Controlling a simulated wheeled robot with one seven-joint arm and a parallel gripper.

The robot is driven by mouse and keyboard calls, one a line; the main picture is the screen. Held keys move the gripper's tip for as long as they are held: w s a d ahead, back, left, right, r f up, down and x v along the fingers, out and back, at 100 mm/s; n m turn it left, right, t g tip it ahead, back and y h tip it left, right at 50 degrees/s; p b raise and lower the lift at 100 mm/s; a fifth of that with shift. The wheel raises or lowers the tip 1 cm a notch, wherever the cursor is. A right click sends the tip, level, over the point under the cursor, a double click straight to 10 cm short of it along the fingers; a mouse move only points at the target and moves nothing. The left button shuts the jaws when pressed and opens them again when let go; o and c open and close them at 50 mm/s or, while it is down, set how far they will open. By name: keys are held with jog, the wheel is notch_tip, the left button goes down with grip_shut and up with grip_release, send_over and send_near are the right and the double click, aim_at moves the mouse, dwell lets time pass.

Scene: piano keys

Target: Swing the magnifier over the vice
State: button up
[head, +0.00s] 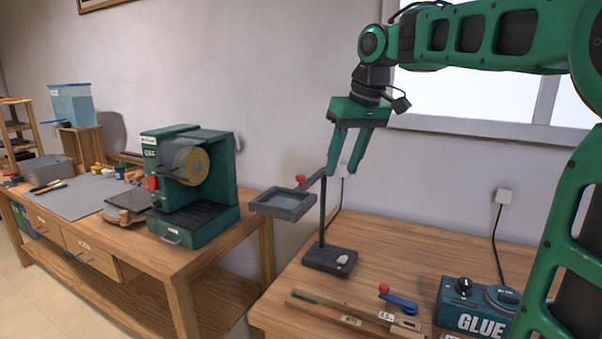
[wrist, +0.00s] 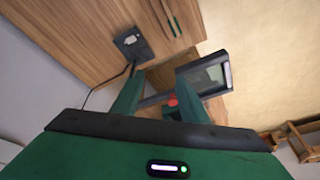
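The magnifier (head: 283,204) is a dark square frame with a pale lens on an arm with a red knob (head: 300,180). Its thin post rises from a dark base (head: 330,261) on the right bench, and the lens hangs out to the left past the bench edge. The magnifier also shows in the wrist view (wrist: 208,76), right of my fingers. My gripper (head: 345,174) is open and empty, fingers pointing down near the post top and arm. The wrist view shows the red knob between or below my fingers (wrist: 160,82); contact is unclear. I cannot identify a vice.
A green machine (head: 195,185) with a disc stands on the left bench (head: 190,258). On the right bench are a wooden strip (head: 345,312), a blue lever with a red ball (head: 398,303), and a teal GLUE box (head: 480,310).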

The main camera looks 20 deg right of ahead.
aim_at(301, 176)
jog(key=w+a+r+n, duration=0.3)
jog(key=w+a+r, duration=0.2)
jog(key=w, duration=0.1)
jog(key=shift+t+y, duration=0.3)
jog(key=x, duration=1)
jog(key=shift+d, duration=0.1)
grip_shut()
